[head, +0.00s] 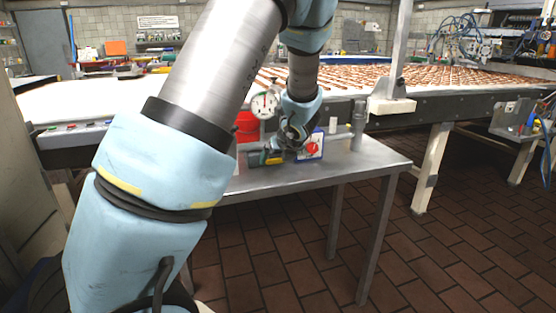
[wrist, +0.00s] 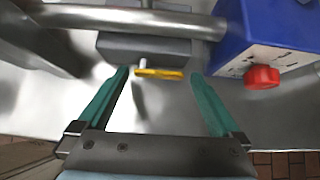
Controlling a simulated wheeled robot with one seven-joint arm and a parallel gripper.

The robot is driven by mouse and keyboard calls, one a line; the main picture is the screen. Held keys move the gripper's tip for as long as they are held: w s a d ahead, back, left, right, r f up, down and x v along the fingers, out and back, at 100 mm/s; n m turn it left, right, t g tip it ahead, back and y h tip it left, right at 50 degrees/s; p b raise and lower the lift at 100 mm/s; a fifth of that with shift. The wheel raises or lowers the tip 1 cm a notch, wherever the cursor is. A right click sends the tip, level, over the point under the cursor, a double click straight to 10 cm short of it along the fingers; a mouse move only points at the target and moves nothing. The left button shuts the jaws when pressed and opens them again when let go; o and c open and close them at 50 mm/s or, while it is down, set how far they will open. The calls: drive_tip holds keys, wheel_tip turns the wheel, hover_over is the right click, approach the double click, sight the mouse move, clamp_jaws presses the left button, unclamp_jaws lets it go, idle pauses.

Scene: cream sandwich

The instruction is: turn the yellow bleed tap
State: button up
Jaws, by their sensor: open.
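The yellow bleed tap (wrist: 160,74) is a short flat yellow handle on a stem, below a grey block (wrist: 145,47) on a metal pipe, in the wrist view. My gripper (wrist: 160,75) has two green fingers set wide apart. The tap handle shows between the fingertips, close to the left one; I cannot tell whether they touch. In the head view my gripper (head: 272,157) is low over the metal table (head: 350,165), and the tap is hard to make out there.
A blue box (wrist: 243,30) with a red knob (wrist: 262,77) stands right of the fingers. A dial gauge (head: 264,105) and a red container (head: 246,127) are near my arm. A conveyor (head: 440,80) with rows of brown pieces runs behind.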

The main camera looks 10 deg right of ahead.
drive_tip(key=c, duration=1.2)
drive_tip(key=shift+o, duration=0.2)
